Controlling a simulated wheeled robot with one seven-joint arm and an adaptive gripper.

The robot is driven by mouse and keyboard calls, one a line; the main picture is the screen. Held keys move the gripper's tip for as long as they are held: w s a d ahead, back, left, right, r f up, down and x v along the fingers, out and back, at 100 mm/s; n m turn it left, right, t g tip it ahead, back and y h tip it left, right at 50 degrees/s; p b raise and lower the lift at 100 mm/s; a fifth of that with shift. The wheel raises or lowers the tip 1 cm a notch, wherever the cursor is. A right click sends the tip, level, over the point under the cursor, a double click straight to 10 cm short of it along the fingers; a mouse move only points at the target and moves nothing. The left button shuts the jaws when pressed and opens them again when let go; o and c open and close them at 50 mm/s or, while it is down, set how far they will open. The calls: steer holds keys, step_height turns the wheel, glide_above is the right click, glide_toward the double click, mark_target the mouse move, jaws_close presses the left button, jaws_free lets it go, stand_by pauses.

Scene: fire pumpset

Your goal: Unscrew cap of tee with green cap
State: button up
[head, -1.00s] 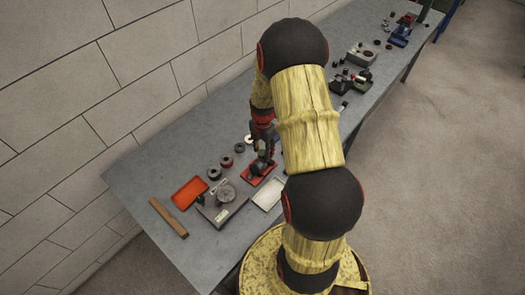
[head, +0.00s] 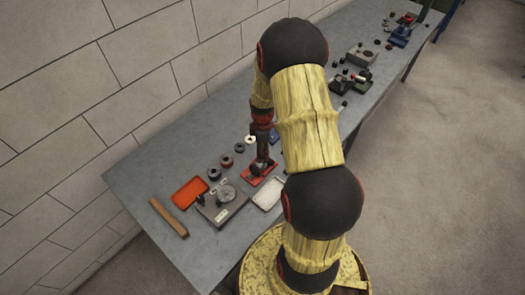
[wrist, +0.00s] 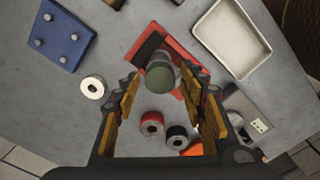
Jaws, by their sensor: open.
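The green cap (wrist: 160,76) sits on top of the tee, which stands on a red base plate (wrist: 183,50). In the head view the red base (head: 260,172) lies on the bench below my wrist, and the gripper largely hides the tee. My gripper (wrist: 161,84) is open and points down, with one finger on each side of the cap in the wrist view. Gaps show between the fingers and the cap. I cannot tell whether the fingertips are level with the cap or above it. The tee's body is mostly hidden under the cap.
A white tray (wrist: 232,38), a blue block with studs (wrist: 65,35) and a white ring (wrist: 92,87) lie around the tee. A red ring (wrist: 152,122) and a black ring (wrist: 177,136) lie close by. An orange tray (head: 189,194) and a grey gauge box (head: 222,205) stand nearer.

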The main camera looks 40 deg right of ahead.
steer(key=m, duration=0.4)
steer(key=shift+m, duration=0.4)
steer(key=m, duration=0.4)
steer(key=shift+c, duration=1)
jaws_close()
steer(key=n, duration=0.4)
steer(key=shift+n, duration=0.3)
steer(key=shift+n, duration=0.4)
steer(key=n, duration=0.3)
steer(key=shift+n, duration=0.3)
